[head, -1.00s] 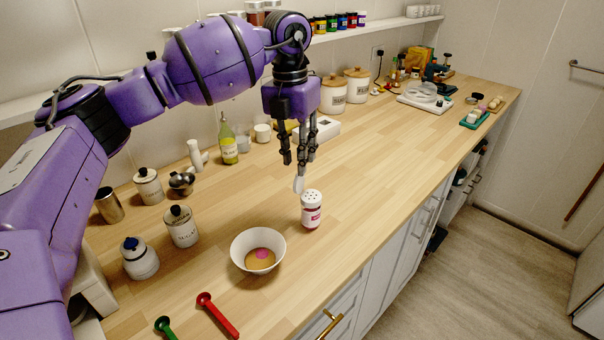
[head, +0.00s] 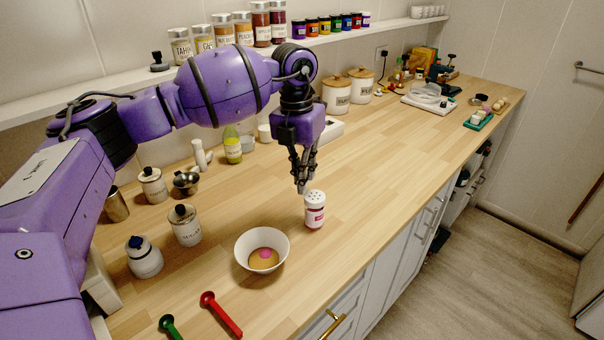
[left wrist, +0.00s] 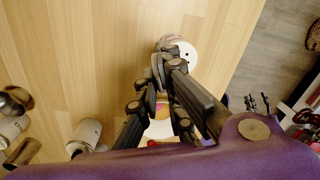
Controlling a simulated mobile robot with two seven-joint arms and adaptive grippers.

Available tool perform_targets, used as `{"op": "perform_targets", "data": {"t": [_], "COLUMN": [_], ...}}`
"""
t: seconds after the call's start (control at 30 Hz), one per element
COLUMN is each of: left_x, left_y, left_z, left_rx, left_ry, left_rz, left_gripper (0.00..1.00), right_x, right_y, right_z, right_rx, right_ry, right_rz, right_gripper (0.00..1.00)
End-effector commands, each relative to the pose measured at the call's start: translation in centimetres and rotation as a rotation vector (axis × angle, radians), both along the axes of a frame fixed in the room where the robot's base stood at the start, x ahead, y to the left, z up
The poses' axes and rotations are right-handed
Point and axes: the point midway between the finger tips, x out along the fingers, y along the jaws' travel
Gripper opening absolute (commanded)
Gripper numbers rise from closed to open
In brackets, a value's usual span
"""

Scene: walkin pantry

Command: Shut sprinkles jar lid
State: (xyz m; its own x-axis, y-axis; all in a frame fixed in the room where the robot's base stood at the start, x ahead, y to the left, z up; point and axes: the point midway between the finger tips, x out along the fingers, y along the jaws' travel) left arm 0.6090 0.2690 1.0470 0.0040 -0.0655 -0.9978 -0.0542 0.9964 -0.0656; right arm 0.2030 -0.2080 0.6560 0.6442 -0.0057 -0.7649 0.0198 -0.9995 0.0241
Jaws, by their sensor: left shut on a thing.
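The sprinkles jar (head: 314,216) stands upright on the wooden counter, with a pink-and-white label and a white shaker top with dark holes. Its white lid flap (head: 301,189) stands up at the far left side of the top. My left gripper (head: 302,183) points down at the flap with its fingers drawn together on it. In the left wrist view, the fingertips (left wrist: 168,54) cover part of the white jar top (left wrist: 186,45), and the flap is mostly hidden. My right gripper is not in view.
A white bowl (head: 283,245) with tan and pink contents stands left of the jar. Red (head: 221,314) and green (head: 169,326) spoons lie at the front. Labelled canisters (head: 185,229) stand at left. The counter right of the jar is clear up to its edge.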

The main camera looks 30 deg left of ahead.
Motion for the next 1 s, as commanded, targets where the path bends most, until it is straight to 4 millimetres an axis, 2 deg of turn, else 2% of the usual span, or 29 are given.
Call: {"op": "perform_targets", "data": {"t": [0.27,0.53,0.8,1.0], "left_x": [0.0,0.1,0.2,0.2], "left_y": [-0.2,-1.2,-2.1,-2.7], "left_z": [0.2,0.6,0.3,0.0], "left_rx": [0.025,0.168,0.374,0.499], "left_ry": [-0.001,0.004,0.016,0.025], "left_rz": [-0.002,-0.005,-0.004,-0.003], "left_gripper": [0.00,0.00,0.00,0.00], "right_x": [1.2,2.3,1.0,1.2], "right_y": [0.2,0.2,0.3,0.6], "right_z": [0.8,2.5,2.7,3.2], "right_rx": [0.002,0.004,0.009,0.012], "right_ry": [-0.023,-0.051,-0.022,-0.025], "right_rz": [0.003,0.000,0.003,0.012], "right_gripper": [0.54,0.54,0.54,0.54]}}
